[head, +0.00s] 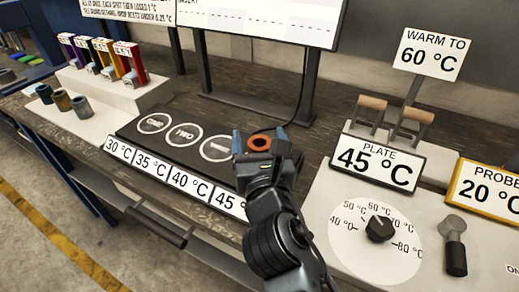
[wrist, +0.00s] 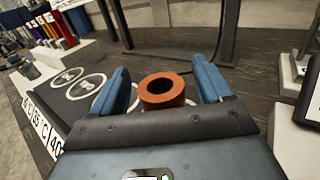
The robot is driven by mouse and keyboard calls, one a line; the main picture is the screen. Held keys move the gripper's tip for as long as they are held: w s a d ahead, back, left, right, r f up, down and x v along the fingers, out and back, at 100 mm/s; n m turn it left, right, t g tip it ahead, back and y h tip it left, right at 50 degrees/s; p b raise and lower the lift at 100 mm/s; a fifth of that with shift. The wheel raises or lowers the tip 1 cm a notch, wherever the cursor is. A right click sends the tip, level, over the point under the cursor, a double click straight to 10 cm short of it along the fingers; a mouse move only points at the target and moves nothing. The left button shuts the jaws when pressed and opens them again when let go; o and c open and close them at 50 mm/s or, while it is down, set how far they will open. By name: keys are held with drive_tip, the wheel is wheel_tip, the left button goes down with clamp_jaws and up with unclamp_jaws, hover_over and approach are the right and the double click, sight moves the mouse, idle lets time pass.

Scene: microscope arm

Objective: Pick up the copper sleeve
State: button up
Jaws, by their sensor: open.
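My gripper (head: 262,140) is open, with one blue finger on each side of the sleeve. In the wrist view the sleeve sits between the two blue fingers of my gripper (wrist: 166,88), with a visible gap on both sides. The sleeve's lower near part is hidden behind the gripper body.
The black panel (head: 150,126) with white circles lies to the left, with temperature labels along its front. Several other sleeves (head: 62,99) stand at far left by a coloured rack. A hotplate unit (head: 345,205) with a dial stands right. A screen stand (head: 240,100) is behind.

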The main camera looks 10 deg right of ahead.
drive_tip(key=shift+w, duration=0.65)
drive_tip(key=shift+c, duration=0.3)
drive_tip(key=c, duration=1.2)
drive_tip(key=shift+c, duration=0.8)
drive_tip(key=shift+r, duration=0.1)
drive_tip(key=shift+r, duration=0.1)
